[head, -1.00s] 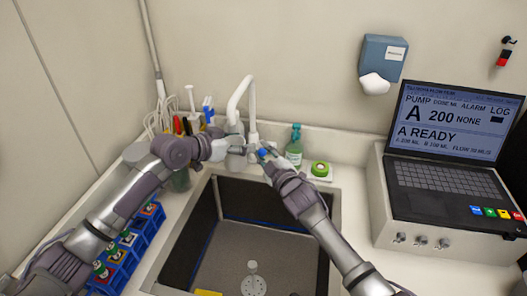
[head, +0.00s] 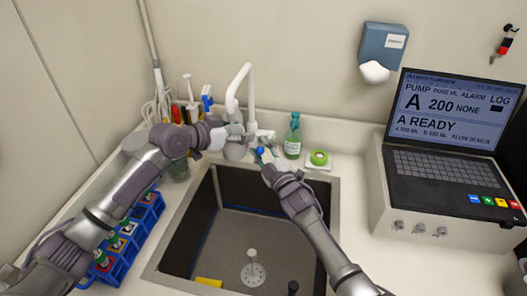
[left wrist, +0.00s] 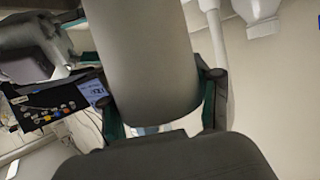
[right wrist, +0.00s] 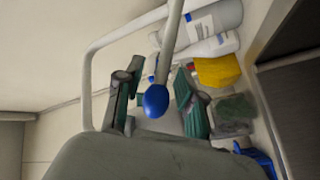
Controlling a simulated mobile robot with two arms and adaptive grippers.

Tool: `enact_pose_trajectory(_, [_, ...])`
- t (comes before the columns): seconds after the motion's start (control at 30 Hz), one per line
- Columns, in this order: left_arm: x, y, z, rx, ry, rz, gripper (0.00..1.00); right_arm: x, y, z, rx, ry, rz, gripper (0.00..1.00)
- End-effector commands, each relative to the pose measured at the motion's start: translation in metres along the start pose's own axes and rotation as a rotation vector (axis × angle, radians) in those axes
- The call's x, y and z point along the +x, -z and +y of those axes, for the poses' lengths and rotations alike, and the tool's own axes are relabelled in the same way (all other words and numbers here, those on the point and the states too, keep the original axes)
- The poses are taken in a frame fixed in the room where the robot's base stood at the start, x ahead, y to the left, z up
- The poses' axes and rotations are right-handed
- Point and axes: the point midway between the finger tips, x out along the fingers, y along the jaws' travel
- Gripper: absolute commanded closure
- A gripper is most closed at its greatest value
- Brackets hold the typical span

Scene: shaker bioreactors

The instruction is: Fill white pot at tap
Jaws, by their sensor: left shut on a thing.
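The white pot, grey in shadow, fills the middle of the left wrist view (left wrist: 145,60) as a plain cylinder. My left gripper (head: 232,132) is shut on it, one finger on each side. In the head view the pot (head: 235,151) is partly hidden by this gripper at the sink's back edge. The white gooseneck tap (head: 240,82) arches above it; whether the spout is exactly over the pot's mouth I cannot tell. My right gripper (head: 264,156) is at the tap's blue-tipped lever (right wrist: 155,101). Its fingers stand apart on both sides of the blue knob, with gaps showing.
The dark sink (head: 247,225) lies in front, with a drain strainer (head: 253,273) and yellow sponge (head: 209,282).

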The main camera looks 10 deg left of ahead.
Motion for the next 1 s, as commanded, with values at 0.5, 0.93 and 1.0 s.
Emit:
enact_pose_trajectory(0.5, [0.0, 0.0, 0.0, 0.0, 0.0, 0.001, 0.61, -0.079, -0.002, -0.001, 0.0, 0.002, -0.003, 0.62])
enact_pose_trajectory(0.93, [0.0, 0.0, 0.0, 0.0, 0.0, 0.001, 0.61, -0.12, 0.0, 0.0, 0.0, 0.001, -0.001, 0.62])
enact_pose_trajectory(1.0, [0.0, 0.0, 0.0, 0.0, 0.0, 0.001, 0.61, -0.12, 0.0, 0.0, 0.0, 0.001, -0.001, 0.62])
